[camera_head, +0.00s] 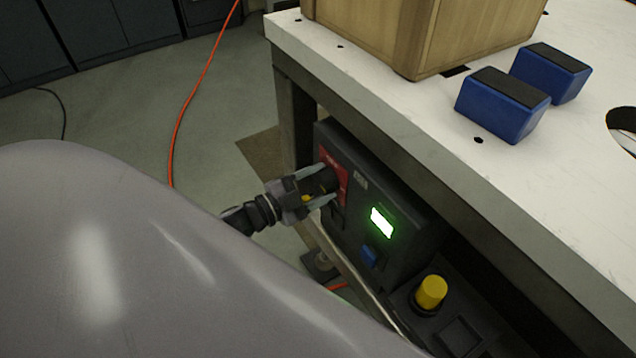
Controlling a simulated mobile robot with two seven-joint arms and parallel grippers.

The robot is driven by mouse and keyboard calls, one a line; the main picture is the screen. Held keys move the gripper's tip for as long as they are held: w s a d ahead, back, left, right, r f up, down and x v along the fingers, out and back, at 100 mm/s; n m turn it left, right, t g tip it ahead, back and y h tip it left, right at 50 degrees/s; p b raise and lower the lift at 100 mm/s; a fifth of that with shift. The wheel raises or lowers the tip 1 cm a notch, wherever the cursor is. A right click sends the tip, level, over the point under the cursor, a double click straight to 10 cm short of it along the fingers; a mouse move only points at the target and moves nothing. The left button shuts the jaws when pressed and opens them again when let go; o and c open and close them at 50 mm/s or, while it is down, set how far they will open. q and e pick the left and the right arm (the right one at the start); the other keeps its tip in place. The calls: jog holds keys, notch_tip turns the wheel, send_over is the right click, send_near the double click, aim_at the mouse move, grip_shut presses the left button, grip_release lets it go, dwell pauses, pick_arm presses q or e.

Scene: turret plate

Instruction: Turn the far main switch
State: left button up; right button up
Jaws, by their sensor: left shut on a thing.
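A dark control box (405,235) hangs under the table's front edge. A red panel (343,172) is at its far left end, with a dark knob, the far main switch (325,183), in front of it. My right gripper is not in view.
The white table (350,75) carries a wooden box (400,30) and two blue blocks (502,105). A lit green display (381,222), a blue button (369,255) and a yellow button (431,291) sit nearby. An orange cable (190,110) lies on the open floor.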

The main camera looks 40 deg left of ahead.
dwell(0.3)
pick_arm(q)
jog(key=o, duration=1.1)
jog(key=shift+c, duration=0.2)
jog(key=v, duration=0.7)
